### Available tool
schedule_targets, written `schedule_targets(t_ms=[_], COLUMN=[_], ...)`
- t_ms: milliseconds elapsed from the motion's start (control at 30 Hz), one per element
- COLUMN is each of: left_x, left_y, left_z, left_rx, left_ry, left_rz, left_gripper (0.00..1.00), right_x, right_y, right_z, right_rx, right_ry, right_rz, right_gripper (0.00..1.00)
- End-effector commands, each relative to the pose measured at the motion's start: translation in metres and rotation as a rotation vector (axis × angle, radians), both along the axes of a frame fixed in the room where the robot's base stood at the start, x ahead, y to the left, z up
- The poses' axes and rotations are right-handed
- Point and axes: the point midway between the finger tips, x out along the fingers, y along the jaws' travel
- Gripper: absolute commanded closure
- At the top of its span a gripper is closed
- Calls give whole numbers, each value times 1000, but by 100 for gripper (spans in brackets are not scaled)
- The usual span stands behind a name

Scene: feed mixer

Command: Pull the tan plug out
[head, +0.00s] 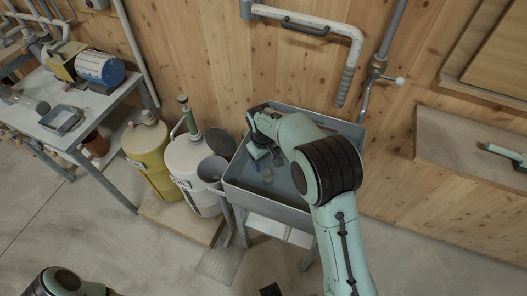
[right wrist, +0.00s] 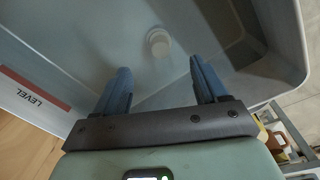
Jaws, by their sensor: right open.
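The tan plug (head: 268,175) sits on the floor of the grey sink basin (head: 262,203). It also shows in the right wrist view (right wrist: 158,42) as a small pale round knob, upright on the basin floor. My right gripper (head: 265,160) reaches down inside the basin. In the right wrist view its two blue fingers (right wrist: 159,66) are apart with nothing between them. The plug lies just beyond the fingertips, roughly centred between them and not touching. Only a piece of my left arm shows at the bottom left of the head view; its gripper is out of view.
The basin's walls surround my right gripper, and one wall carries a red-edged "LEVEL" label (right wrist: 34,90). A pipe with a grey hose (head: 345,85) hangs above the basin. A white drum (head: 194,165) and yellow drum (head: 146,148) stand left of it.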

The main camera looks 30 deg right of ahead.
Motion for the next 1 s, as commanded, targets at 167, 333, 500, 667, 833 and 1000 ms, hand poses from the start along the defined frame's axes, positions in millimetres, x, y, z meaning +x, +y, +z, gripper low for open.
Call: schedule_targets(t_ms=[167, 333, 500, 667, 833, 1000], left_x=[-1, -2, -2, -3, -3, -3], left_y=[0, 0, 0, 0, 0, 0], left_z=[-5, -8, -9, -10, -10, -10], left_rx=[1, 0, 0, 0, 0, 0], left_ry=[1, 2, 2, 2, 2, 2], left_rz=[0, 0, 0, 0, 0, 0], left_gripper=[57, 57, 57, 57, 57, 57], right_x=[0, 0, 1, 2, 2, 2], right_y=[-3, -6, -7, -8, -8, -8], right_z=[-39, -69, -90, -98, -99, -99], right_rx=[-2, -2, 0, 0, -1, 0], right_ry=[5, 4, 2, -1, -2, -1], right_rz=[-1, -1, 0, 0, 0, 0], right_gripper=[28, 28, 28, 28, 28, 44])
